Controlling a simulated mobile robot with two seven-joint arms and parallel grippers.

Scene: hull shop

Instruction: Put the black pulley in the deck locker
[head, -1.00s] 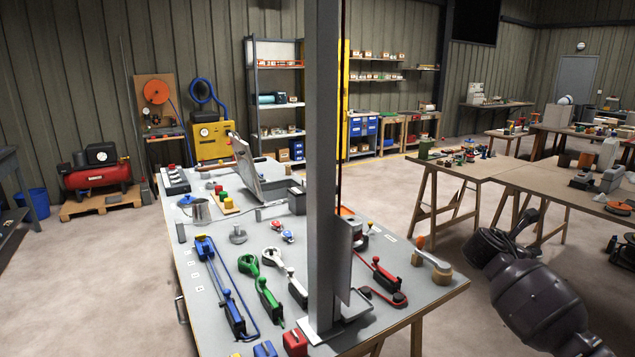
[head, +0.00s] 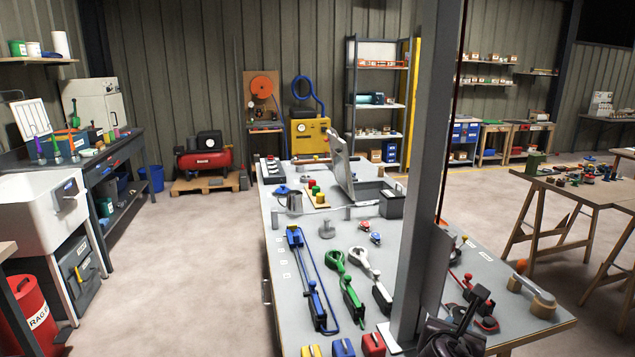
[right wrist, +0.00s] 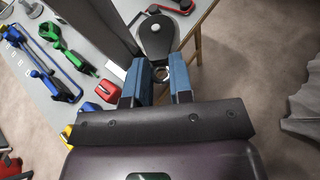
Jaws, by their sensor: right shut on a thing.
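The black pulley (right wrist: 155,37) is between the fingertips of my right gripper (right wrist: 160,70) in the right wrist view. The gripper is shut on its near end, and the rounded dark body points away from me. In the head view the pulley (head: 478,297) shows dark at the bench's near right, above my right gripper, partly behind the arm. A grey box with a raised lid, which looks like the deck locker (head: 372,187), stands at the far part of the bench. Its lid (head: 343,166) is tilted open; its inside is mostly hidden. My left gripper is out of view.
A tall grey post (head: 428,180) rises from the bench between my right gripper and the locker. A dark grey bin (head: 391,205) stands just in front of the locker. Blue, green and white rigging tools (head: 338,262) lie left of the post. Floor left of the bench is clear.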

